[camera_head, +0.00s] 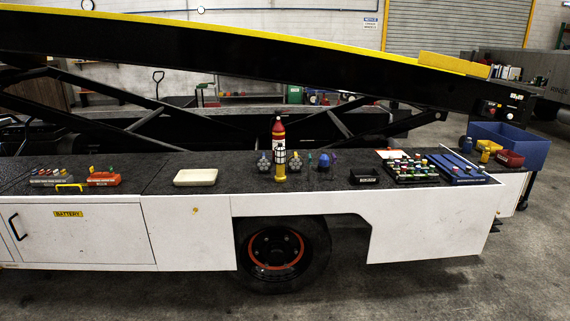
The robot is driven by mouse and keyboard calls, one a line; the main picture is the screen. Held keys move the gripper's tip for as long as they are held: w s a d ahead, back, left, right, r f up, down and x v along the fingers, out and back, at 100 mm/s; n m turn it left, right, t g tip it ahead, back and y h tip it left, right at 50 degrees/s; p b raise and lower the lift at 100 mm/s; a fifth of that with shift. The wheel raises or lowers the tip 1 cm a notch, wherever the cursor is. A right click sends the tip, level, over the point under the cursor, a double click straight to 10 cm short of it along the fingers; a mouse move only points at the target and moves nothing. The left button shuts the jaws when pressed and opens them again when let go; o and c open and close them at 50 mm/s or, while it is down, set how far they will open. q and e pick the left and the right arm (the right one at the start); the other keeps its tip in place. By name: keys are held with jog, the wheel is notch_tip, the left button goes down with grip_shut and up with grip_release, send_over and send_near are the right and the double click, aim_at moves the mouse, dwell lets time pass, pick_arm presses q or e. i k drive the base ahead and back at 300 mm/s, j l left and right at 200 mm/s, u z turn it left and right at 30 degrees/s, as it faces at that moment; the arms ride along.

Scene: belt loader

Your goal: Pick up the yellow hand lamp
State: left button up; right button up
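A flat yellow handle-like piece (68,187) lies at the deck's front edge on the left. Neither of my grippers is in view.
A cream tray (195,177), a red caddy (104,178), a black box (364,176), filled racks (411,168) and a blue bin (523,147) also show. The yellow-edged conveyor (230,50) rises behind.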

aim_at(280, 152)
jog(key=i, duration=0.9)
jog(key=i+l+u, duration=0.15)
jog(key=i, duration=0.75)
jog(key=i+l+u, duration=0.1)
jog(key=i+u, duration=0.25)
jog(key=i+l+u, duration=0.35)
jog(key=i, duration=0.2)
jog(key=i+l+u, duration=0.3)
jog(key=i, duration=0.15)
